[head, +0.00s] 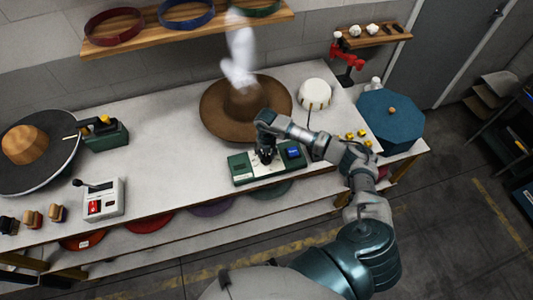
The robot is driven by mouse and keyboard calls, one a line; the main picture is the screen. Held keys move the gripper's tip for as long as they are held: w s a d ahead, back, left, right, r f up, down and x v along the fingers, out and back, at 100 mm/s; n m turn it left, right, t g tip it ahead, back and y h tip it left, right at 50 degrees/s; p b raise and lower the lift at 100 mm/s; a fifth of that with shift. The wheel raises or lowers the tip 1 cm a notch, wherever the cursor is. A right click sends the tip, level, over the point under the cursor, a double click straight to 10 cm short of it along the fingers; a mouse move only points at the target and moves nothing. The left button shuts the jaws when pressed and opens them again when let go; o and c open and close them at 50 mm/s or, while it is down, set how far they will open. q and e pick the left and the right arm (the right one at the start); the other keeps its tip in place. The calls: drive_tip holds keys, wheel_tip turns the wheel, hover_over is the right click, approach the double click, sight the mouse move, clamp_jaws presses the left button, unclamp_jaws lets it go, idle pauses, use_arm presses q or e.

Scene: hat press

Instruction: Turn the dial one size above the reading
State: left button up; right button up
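A green and white device (241,168) lies near the front edge of the white workbench, right of centre. It has a small blue lit display (294,153) at its right end, too small to read. My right gripper (266,156) is over the middle of this device, pointing down. It hides the part beneath it, so I cannot see a dial there or tell whether the fingers touch one. The finger opening is too small to make out. My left gripper is not in view.
A brown hat (217,112) under white steam stands just behind the device. A white round block (314,94) and a teal octagonal box (392,118) are to the right. A grey lever box (103,199) stands at left. The bench's left-centre (165,150) is clear.

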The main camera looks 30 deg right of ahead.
drive_tip(key=shift+r, duration=0.45)
wheel_tip(320, 180, up, 11)
drive_tip(key=shift+w+d, duration=0.1)
